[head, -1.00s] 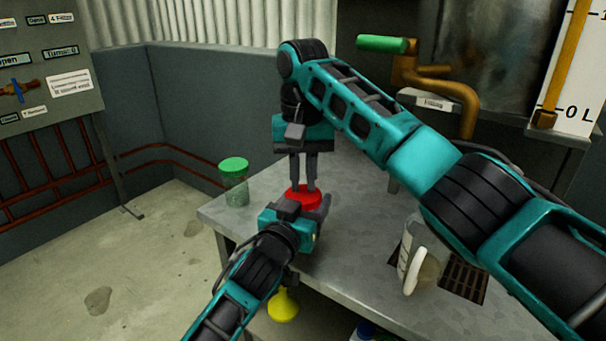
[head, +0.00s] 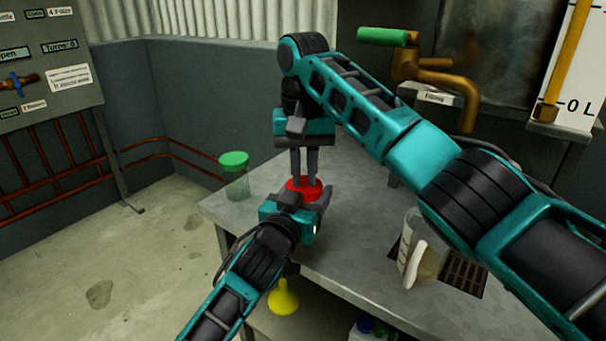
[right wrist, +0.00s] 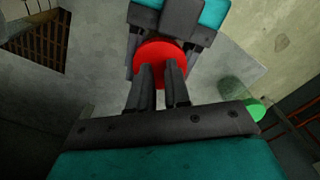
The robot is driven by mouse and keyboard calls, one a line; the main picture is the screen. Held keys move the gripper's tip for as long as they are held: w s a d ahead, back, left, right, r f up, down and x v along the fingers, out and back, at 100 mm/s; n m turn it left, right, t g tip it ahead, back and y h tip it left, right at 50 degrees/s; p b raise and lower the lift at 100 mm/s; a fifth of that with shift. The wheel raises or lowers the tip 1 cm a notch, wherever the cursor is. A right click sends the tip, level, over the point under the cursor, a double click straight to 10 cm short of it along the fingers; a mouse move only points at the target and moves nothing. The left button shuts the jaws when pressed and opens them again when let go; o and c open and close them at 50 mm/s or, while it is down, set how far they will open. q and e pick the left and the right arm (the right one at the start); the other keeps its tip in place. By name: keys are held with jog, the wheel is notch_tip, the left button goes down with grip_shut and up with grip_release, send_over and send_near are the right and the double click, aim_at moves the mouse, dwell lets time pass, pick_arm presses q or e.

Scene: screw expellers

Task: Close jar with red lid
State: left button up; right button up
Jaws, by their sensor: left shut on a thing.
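The red lid (head: 304,188) sits above the grey table, and I see it from above in the right wrist view (right wrist: 163,57). The jar under it is hidden by my left gripper and the lid. My left gripper (head: 318,205) reaches in low from the front, its fingers on either side just below the lid, shut on the jar. In the right wrist view my left gripper (right wrist: 165,45) is behind the lid. My right gripper (head: 304,182) points straight down, its two close-set fingers at the lid's top. Whether they grip a part of it is unclear.
A clear jar with a green lid (head: 234,160) stands at the table's left corner. A measuring jug (head: 424,255) stands at the right near a drain grate (head: 464,277). A yellow funnel (head: 284,300) is below, and a brown pipe (head: 465,100) with a green handle is behind.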

pick_arm(q)
jog(key=shift+f, duration=0.15)
pick_arm(e)
notch_tip(320, 180, up, 3)
jog(key=shift+f, duration=0.2)
pick_arm(q)
jog(key=o, duration=1.6)
jog(key=shift+f, duration=0.1)
jog(key=shift+s+a, duration=0.1)
pick_arm(e)
notch_tip(320, 180, up, 3)
jog(key=p, duration=0.3)
jog(key=shift+r, duration=0.1)
pick_arm(q)
jog(key=v, duration=1.2)
jog(key=shift+s+a, duration=0.1)
jog(key=shift+s, duration=0.25)
pick_arm(e)
jog(key=shift+s, duration=0.1)
